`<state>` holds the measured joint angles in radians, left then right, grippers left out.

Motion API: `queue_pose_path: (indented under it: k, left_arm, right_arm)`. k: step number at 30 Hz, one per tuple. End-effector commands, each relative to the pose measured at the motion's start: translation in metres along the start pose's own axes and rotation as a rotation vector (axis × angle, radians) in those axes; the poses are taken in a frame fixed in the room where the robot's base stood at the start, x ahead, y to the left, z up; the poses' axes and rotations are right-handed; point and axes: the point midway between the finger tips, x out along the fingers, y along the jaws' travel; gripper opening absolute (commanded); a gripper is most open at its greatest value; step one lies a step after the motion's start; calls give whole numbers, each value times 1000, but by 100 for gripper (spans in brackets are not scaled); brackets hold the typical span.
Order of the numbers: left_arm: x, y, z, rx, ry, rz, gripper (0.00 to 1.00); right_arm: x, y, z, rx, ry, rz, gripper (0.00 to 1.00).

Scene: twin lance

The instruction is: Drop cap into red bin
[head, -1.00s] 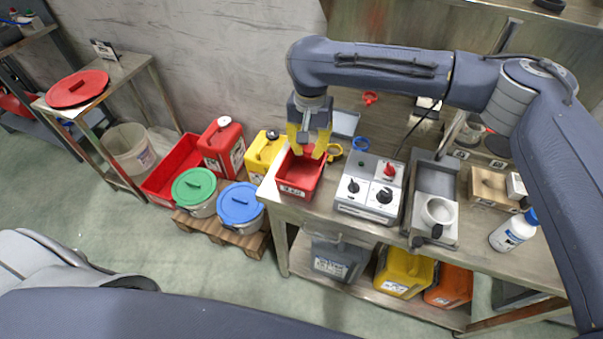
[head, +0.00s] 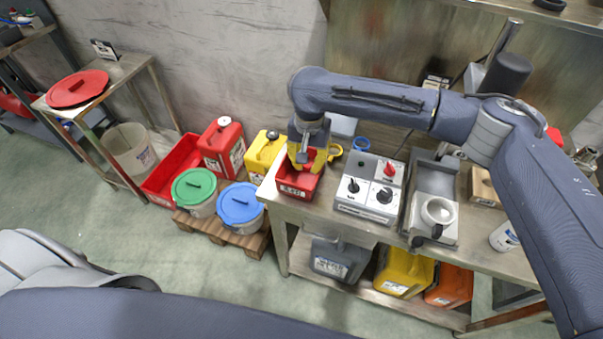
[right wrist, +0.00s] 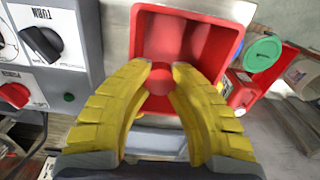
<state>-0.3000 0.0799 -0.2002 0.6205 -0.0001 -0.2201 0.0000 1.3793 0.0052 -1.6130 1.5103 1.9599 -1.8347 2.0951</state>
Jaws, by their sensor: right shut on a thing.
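The small red bin (head: 294,191) stands at the left end of the workbench, and its inside fills the top middle of the right wrist view (right wrist: 218,40). My right gripper (head: 305,163), with yellow fingers, points down at the bin's opening in the head view. In the right wrist view its fingertips (right wrist: 161,70) are closed in on a small red round cap (right wrist: 160,84). The cap is hidden by the fingers in the head view. Its red is close to the bin's, so its outline is hard to tell. My left gripper is not in view.
A control box (head: 368,208) with knobs stands close right of the bin. A yellow ring (head: 334,152) and a blue ring (head: 361,144) are behind it. Floor containers, including a yellow can (head: 262,152) and a blue-lidded bucket (head: 240,204), stand left of the bench.

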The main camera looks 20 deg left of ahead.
Motion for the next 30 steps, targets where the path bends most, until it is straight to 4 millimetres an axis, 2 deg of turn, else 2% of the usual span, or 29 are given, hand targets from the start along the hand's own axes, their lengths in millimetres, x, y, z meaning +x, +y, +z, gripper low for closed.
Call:
queue_pose_path:
  k: [5, 6, 12, 23, 30]
  left_arm:
    - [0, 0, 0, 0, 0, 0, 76]
    - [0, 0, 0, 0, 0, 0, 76]
    - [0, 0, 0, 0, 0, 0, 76]
    - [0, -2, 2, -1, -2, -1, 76]
    - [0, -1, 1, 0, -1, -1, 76]
  right_arm:
    - [0, 0, 0, 0, 0, 0, 8]
    - [0, 0, 0, 0, 0, 0, 24]
    - [0, 0, 0, 0, 0, 0, 46]
    - [-6, 0, -1, -1, 2, 0, 46]
    - [-38, 0, -1, -1, 5, 0, 46]
